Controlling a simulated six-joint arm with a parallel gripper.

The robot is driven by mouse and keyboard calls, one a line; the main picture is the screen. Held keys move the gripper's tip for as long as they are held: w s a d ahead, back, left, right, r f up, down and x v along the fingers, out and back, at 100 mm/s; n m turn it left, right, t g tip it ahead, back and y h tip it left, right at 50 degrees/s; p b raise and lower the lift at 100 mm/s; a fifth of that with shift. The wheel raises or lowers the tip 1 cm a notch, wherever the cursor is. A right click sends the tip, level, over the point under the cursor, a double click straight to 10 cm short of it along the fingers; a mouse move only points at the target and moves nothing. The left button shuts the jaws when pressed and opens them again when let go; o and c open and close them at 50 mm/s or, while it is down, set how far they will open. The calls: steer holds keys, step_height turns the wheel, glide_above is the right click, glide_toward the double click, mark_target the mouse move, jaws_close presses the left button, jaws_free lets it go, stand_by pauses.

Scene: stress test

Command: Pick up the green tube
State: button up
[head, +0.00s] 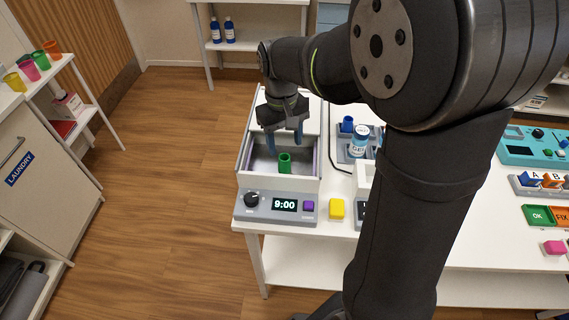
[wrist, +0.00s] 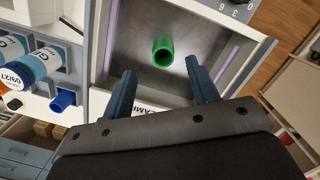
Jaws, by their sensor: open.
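The green tube (head: 285,163) stands upright inside an open white box (head: 278,183) with a grey metal floor. The wrist view shows the green tube (wrist: 163,52) from above, with its hollow end facing the camera. My gripper (head: 284,140) is over the box, behind and above the tube in the head view. In the wrist view my gripper (wrist: 160,85) has its two blue fingers spread apart and empty. The tube lies beyond the fingertips, roughly between their lines, and does not touch them.
A control panel (head: 275,206) reading 9:00 sits in front of the box. A yellow block (head: 337,208) is to its right. A rack with a labelled vial (head: 360,141) and a blue tube (head: 347,124) stands right of the box.

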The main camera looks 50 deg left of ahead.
mark_target(284, 159)
steer(key=shift+s+d+f, duration=0.15)
steer(key=shift+f, duration=1.45)
steer(key=shift+s+d+f, duration=0.1)
steer(key=shift+f, duration=1.45)
steer(key=c, duration=1)
